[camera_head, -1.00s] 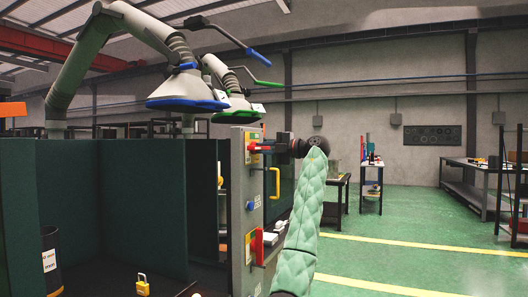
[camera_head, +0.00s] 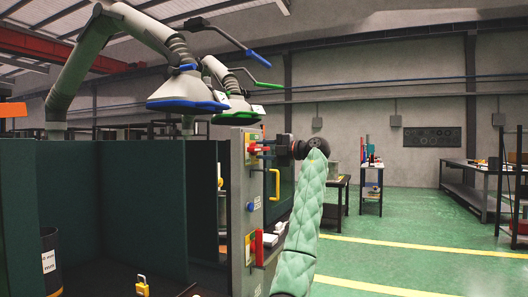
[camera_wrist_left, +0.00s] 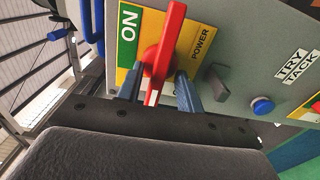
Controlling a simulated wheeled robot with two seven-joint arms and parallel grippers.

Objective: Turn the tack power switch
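The red switch handle (camera_wrist_left: 163,52) sits on a yellow and green plate (camera_wrist_left: 129,33) marked "ON" and "POWER" in the left wrist view. My left gripper (camera_wrist_left: 159,92) has one finger on each side of the handle's lower end, with narrow gaps showing. It is open around the handle and does not look clamped. In the head view, my left gripper (camera_head: 272,147) reaches leftward to the red switch (camera_head: 253,148) near the top of the grey panel (camera_head: 240,215). The gripper partly hides the switch there. My right gripper is out of view.
Open green floor (camera_head: 390,225) lies to the right.

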